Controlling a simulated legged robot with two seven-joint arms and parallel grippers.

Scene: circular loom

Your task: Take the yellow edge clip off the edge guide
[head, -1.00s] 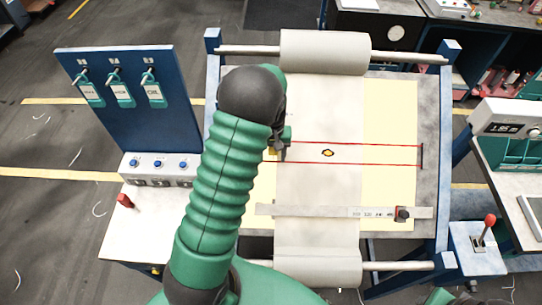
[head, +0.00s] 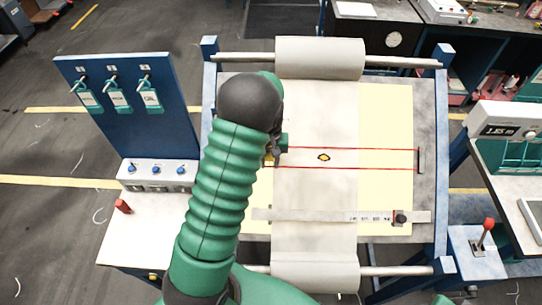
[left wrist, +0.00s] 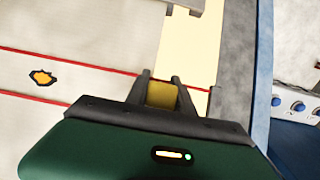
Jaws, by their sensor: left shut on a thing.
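The yellow edge clip (left wrist: 161,95) sits between the two dark fingers of my left gripper (left wrist: 161,92) in the left wrist view. The fingers are shut on it. In the head view my left gripper (head: 273,153) is at the left end of the red lines, and my arm hides most of it; only a speck of yellow shows there. A dark grey bar (left wrist: 214,100), perhaps the edge guide, stands beside the fingers in the wrist view; I cannot tell whether the clip touches it. My right gripper is not in view.
A pale web (head: 315,185) runs between two rollers over a cream sheet, with a yellow-and-black mark (head: 324,157) between red lines. A ruler bar (head: 340,215) crosses below. A blue tag board (head: 125,105) and button box (head: 158,173) stand left.

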